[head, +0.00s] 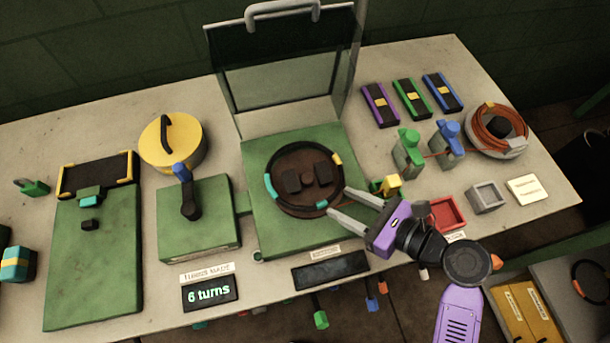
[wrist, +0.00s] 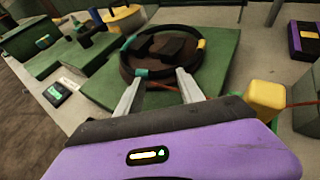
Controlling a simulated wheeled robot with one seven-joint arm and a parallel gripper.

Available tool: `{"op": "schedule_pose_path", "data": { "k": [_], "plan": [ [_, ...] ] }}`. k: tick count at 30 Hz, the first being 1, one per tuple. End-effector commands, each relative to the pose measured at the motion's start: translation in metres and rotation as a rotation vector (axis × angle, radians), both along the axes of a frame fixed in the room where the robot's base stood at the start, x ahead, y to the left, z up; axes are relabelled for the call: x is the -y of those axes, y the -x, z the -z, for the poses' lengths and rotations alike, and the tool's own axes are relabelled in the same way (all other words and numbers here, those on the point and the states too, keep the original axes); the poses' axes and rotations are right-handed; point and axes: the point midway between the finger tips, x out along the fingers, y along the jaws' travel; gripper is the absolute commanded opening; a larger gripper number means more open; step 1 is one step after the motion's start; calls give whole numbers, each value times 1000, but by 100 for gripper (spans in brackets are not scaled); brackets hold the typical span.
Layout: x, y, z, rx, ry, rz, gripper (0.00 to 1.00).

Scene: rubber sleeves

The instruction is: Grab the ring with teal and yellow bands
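The dark ring with teal and yellow bands (head: 270,187) lies flat around a brown round plate with dark blocks on a green base (head: 262,235). It also shows in the wrist view (wrist: 141,72), with one teal band at its near edge and a yellow band at its right. My gripper (head: 337,201) is open and comes in from the lower right of the head view. Its two fingertips (wrist: 159,74) are spread at the ring's near rim. I cannot tell whether they touch it. Nothing is held between them.
A raised clear cover (head: 285,70) stands behind the green base. A yellow block (wrist: 267,98) is close at my gripper's right. A crank box (head: 198,222) stands left, beside a display reading "6 turns" (head: 210,293). A red tray (head: 447,212) sits to the right. Another dark ring (head: 577,285) lies at lower right.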

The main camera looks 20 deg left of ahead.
Motion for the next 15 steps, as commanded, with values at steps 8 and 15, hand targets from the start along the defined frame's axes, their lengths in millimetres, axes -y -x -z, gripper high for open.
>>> {"op": "schedule_pose_path", "data": {
  "k": [8,15],
  "plan": [
    [0,0,0,0,0,0,83],
    [1,0,0,0,0,0,83]
  ]
}}
